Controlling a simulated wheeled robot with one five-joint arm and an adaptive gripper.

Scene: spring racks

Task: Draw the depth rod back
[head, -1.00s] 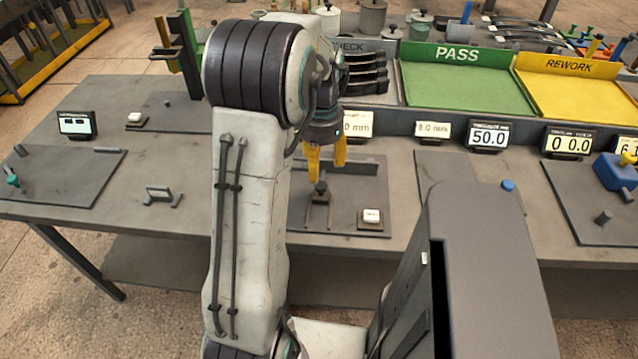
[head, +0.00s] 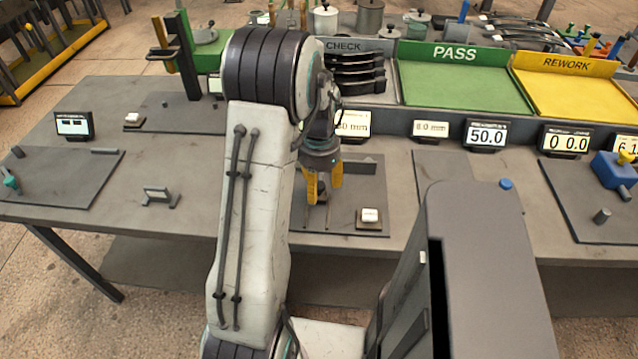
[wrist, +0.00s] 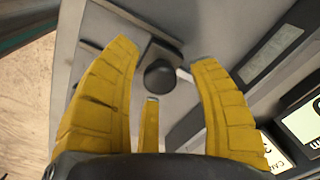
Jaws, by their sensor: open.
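My gripper (head: 323,190) is open, with its yellow fingers pointing down over a dark grey plate on the bench. In the wrist view the gripper (wrist: 165,75) shows its fingers spread on both sides of a round black knob (wrist: 161,76), with a gap on each side. The knob appears to be the end of the depth rod. It sits by a grey fixture block on the plate (head: 380,225). In the head view the fingers hide most of the knob and the fixture.
A white button box (head: 369,217) sits close to the right of the fingers. Small displays, one reading 50.0 (head: 486,135), line the bench behind. Green PASS (head: 455,85) and yellow REWORK (head: 575,92) trays stand beyond. The bench left of my arm has open room around a small stand (head: 159,195).

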